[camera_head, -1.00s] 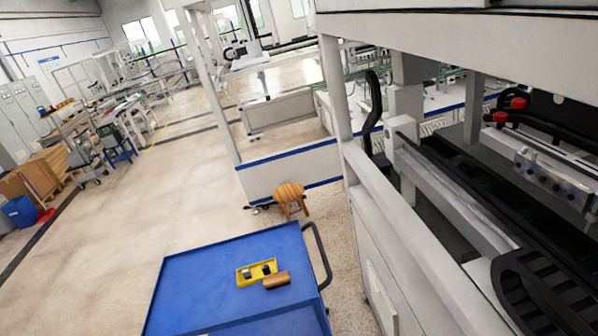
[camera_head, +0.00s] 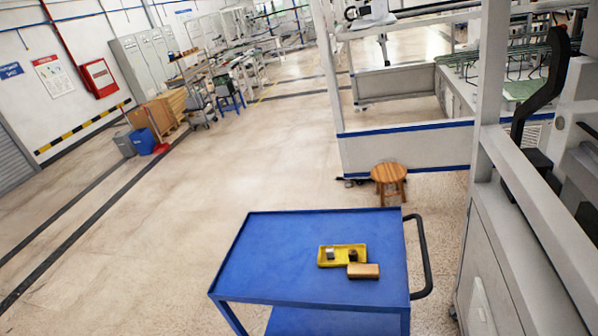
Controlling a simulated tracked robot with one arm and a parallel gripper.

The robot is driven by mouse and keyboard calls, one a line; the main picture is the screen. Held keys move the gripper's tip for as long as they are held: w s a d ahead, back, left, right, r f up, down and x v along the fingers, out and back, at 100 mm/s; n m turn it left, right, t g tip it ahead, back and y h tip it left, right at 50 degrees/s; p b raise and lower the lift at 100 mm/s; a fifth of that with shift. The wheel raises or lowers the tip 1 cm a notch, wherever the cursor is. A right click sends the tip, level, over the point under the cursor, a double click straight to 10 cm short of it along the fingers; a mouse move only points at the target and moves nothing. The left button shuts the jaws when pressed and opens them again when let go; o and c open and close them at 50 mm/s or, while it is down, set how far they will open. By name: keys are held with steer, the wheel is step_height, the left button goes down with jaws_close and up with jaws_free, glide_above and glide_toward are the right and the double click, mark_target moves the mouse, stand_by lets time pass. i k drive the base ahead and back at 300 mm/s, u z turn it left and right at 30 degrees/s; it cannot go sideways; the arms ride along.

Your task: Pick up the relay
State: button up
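A small yellow tray (camera_head: 343,250) lies on the top of a blue cart (camera_head: 282,250). Two small items sit in the tray: a grey-silver one (camera_head: 330,254) at the left and a dark one (camera_head: 353,254) at the right. A tan-brown block (camera_head: 363,271) lies at the tray's front right edge. I cannot tell which of these is the relay, as they are small. My gripper is not in view.
The cart has a black handle (camera_head: 421,255) at its right. A wooden stool (camera_head: 388,180) stands behind it. A white machine frame (camera_head: 505,225) rises close at the right. The floor to the left of the cart is clear.

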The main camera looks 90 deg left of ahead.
mark_target(330, 253)
steer(key=u, duration=3.2)
steer(key=k, duration=1.15)
steer(key=z, duration=0.85)
steer(key=i, duration=1)
steer(key=z, duration=0.05)
